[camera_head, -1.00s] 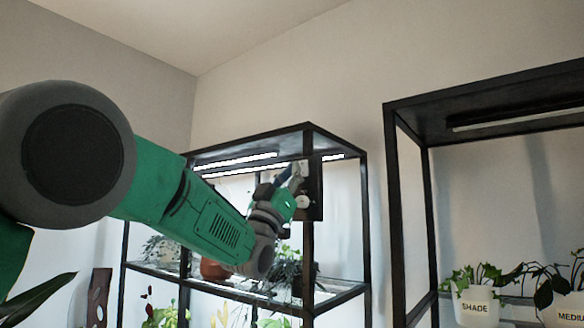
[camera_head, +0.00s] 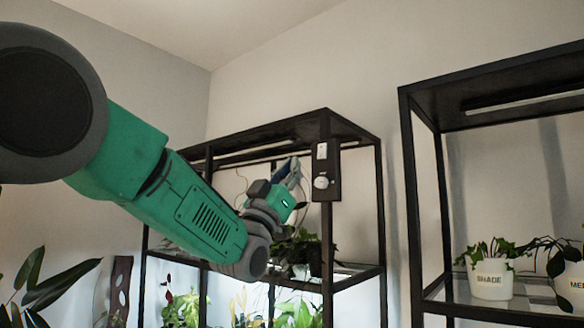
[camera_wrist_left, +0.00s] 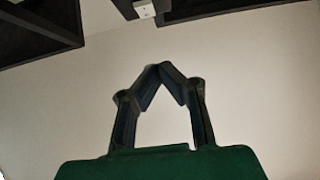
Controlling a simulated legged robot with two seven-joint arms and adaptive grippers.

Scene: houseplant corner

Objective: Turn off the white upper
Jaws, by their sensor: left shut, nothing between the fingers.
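A black control box (camera_head: 333,176) is fixed to the front post of the left shelf, with a white switch (camera_head: 322,150) above a round white knob (camera_head: 321,183). In the left wrist view the white switch plate (camera_wrist_left: 144,11) shows at the top edge. My left gripper (camera_head: 294,170) is beside the box, to its left, apart from the switch. In the wrist view its fingertips (camera_wrist_left: 160,70) meet, with nothing between them. The upper lamp bar (camera_head: 250,153) of the left shelf is dark. My right gripper is not in view.
The black-framed left shelf (camera_head: 355,283) holds several plants; its lower level is lit. A second black shelf (camera_head: 417,205) on the right carries white pots, one marked SHADE (camera_head: 491,279), under an unlit lamp bar (camera_head: 525,103). A large leafy plant (camera_head: 45,285) stands at lower left.

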